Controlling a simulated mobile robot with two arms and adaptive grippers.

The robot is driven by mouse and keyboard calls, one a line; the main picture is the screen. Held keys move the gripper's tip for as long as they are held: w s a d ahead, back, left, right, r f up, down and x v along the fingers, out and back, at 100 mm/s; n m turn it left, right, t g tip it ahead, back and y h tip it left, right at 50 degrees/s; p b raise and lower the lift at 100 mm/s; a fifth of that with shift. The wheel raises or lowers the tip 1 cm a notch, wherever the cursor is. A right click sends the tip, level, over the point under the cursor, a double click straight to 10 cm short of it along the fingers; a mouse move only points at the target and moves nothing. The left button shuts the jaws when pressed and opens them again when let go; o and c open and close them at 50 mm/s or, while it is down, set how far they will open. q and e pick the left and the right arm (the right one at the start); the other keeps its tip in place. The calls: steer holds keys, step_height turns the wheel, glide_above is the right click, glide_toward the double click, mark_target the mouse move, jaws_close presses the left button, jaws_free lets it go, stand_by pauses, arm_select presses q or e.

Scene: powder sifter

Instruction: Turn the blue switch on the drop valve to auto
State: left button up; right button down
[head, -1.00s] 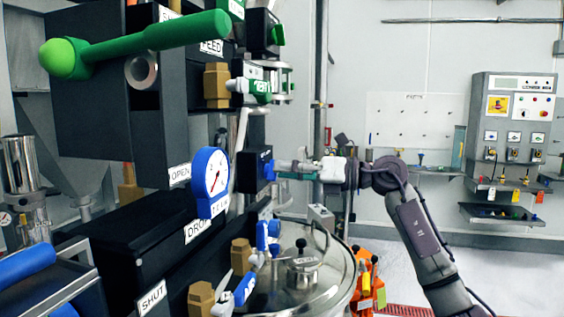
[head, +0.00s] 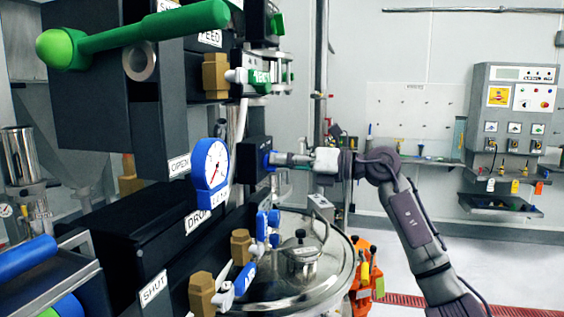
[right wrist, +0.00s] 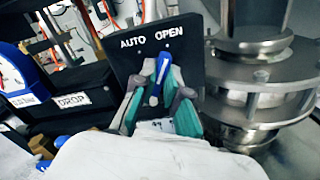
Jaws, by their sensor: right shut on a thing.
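The drop valve's switch box (head: 257,155) is black, beside a blue gauge in the head view. In the right wrist view the box face (right wrist: 190,55) reads AUTO and OPEN. The blue switch (right wrist: 157,82) stands nearly upright with its top leaning slightly right, below and between the two words. My right gripper (right wrist: 160,90) has its teal-padded fingers on both sides of the switch and is shut on it. In the head view my right gripper (head: 277,160) meets the box from the right, and only a bit of blue (head: 267,160) shows there. My left gripper is not in view.
A blue-rimmed gauge (head: 211,170) and a DROP label (head: 198,219) sit left of the box. A steel lidded vessel (head: 310,270) stands below my right arm. A green lever (head: 140,32) juts out at upper left. Open floor lies at right.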

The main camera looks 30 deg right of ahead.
steer(key=shift+n, duration=0.3)
steer(key=shift+s+a+n+b, duration=0.1)
steer(key=shift+n+b, duration=0.9)
steer(key=shift+n, duration=1.8)
steer(key=shift+s+a+n+b, duration=0.1)
steer(key=shift+n+b, duration=0.9)
steer(key=shift+n, duration=1.8)
steer(key=c, duration=1.2)
jaws_free()
